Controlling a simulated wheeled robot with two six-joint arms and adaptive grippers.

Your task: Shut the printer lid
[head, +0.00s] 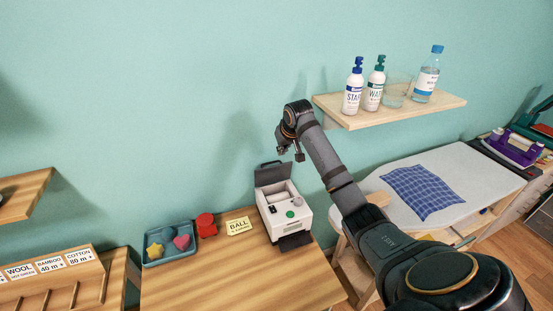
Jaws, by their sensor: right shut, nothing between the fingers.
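The printer (288,214) is a small white box on the wooden table, with a green button on its front part. Its dark lid (271,173) stands open, raised at the back of the printer near the wall. My right gripper (291,154) is shut and empty, above the printer and close to the upper right of the raised lid. I cannot tell from this view how far apart gripper and lid are in depth. My left gripper is not in view.
A blue tray (147,262) with small shapes, a red object (206,225) and a "BALL" card (239,226) lie left of the printer. A wall shelf (448,103) with bottles hangs to the right, above an ironing board (467,174). The table front (220,285) is clear.

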